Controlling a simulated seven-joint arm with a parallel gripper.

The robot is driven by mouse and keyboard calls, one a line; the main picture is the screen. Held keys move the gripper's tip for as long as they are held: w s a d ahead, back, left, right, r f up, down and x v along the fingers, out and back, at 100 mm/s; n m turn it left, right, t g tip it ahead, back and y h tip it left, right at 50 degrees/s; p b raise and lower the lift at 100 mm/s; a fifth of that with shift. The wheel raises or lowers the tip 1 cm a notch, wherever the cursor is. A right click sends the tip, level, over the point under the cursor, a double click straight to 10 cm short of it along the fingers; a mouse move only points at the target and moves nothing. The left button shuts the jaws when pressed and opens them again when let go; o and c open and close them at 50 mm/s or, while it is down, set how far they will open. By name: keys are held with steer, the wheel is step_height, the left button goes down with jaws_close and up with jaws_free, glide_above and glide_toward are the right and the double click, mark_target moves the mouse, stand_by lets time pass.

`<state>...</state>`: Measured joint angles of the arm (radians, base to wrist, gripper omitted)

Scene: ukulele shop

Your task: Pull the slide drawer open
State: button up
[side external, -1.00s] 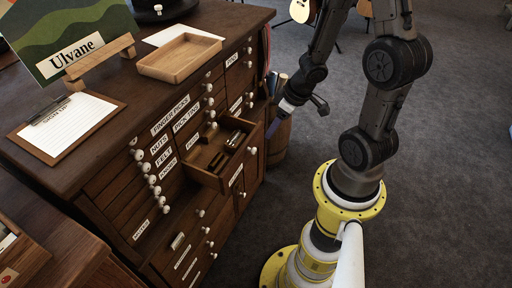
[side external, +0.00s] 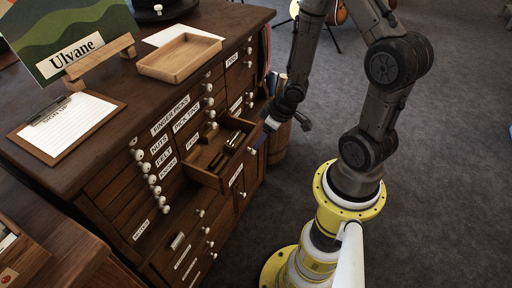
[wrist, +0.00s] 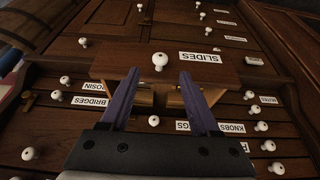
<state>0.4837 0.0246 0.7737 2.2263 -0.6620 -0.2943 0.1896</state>
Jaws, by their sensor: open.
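The slide drawer (side external: 231,159) stands pulled out of the dark wooden cabinet in the side view, with several small dark and shiny pieces in its compartments. In the wrist view its front (wrist: 222,71) bears a "SLIDES" label and a round white knob (wrist: 160,60). The knob also shows on the drawer front in the side view (side external: 252,151). My gripper (wrist: 158,76) is open, its two purple fingers spread to either side, with the knob between and slightly beyond their tips. In the side view my gripper (side external: 260,138) is close to the drawer front; contact cannot be told.
The cabinet (side external: 110,190) has many other labelled drawers with white knobs around this one. A wooden tray (side external: 180,57), a clipboard (side external: 68,125) and an "Ulvane" sign (side external: 75,45) stand on top. A wooden barrel (side external: 279,140) is behind my gripper.

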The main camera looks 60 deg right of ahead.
steer(key=x, duration=0.6)
steer(key=shift+f, duration=0.15)
jaws_close()
stand_by(1.3)
